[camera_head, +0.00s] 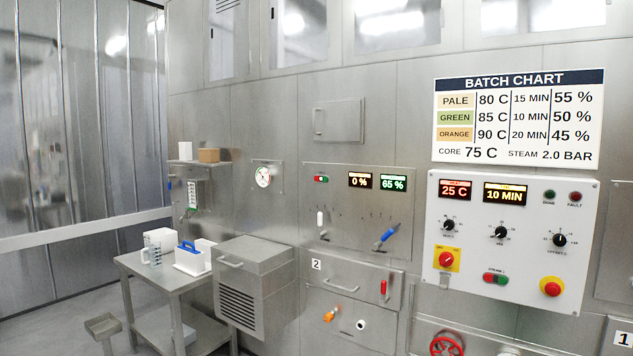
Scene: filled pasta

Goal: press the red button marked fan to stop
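No button's label reads clearly as fan from here. A small red and green button pair (321,179) sits at the top left of the middle steel panel, beside displays reading 0 % (360,181) and 65 % (393,183). A second red and green button pair (495,278) sits low on the white control panel (436,225) at the right. The small labels above both pairs are too small to read. My gripper is not in view, and nothing is seen touching either pair.
A blue-handled lever (385,238) sticks out of the middle panel. A red mushroom button (551,287) and a red handwheel (446,344) are at the right. A steel cabinet (253,287) juts out, and a side table (180,284) with containers stands left. Floor shows at the lower left.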

